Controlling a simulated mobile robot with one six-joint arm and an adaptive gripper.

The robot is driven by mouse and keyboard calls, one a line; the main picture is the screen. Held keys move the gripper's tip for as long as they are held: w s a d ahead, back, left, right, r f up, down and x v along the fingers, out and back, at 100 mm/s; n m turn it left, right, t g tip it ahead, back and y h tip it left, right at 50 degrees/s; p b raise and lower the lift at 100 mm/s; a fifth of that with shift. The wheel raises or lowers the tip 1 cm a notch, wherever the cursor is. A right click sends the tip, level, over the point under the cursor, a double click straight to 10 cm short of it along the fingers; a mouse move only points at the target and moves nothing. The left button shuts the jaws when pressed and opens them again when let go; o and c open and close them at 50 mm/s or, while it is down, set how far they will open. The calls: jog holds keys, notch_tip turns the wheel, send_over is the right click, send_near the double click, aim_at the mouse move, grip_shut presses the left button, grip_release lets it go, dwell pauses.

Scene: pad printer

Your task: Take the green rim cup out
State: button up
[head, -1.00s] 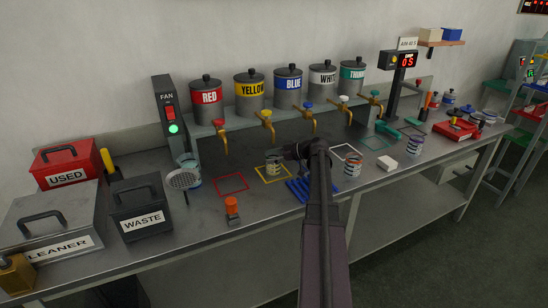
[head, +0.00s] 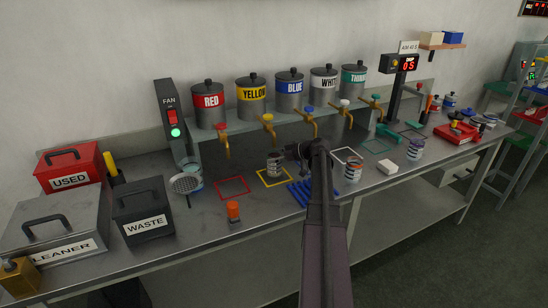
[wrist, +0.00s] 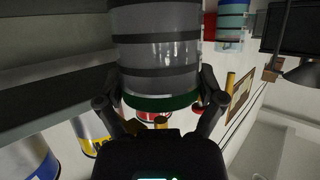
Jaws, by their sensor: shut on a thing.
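A grey banded cup (head: 275,166) stands over the yellow square outline (head: 262,180) below the yellow tap. In the wrist view the cup (wrist: 158,50) fills the top middle, and its green rim (wrist: 160,102) faces me. My gripper (head: 288,155) reaches it from the right. The gripper's fingers (wrist: 160,98) are shut on the cup, one on each side near the rim. Whether the cup's base touches the bench is too small to tell.
Taps hang behind, with the yellow tap (head: 267,122) just behind the cup. Another cup (head: 353,170) stands to the right, an orange-capped bottle (head: 233,211) front left. The red square outline (head: 233,188) is empty.

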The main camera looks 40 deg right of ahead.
jog(key=shift+s, duration=0.1)
jog(key=shift+s+a, duration=0.95)
jog(key=shift+s, duration=0.6)
jog(key=shift+s+a, duration=0.95)
jog(key=shift+s, duration=0.55)
jog(key=shift+s+a, duration=0.95)
jog(key=shift+s, duration=0.6)
jog(key=shift+r+p, duration=2.55)
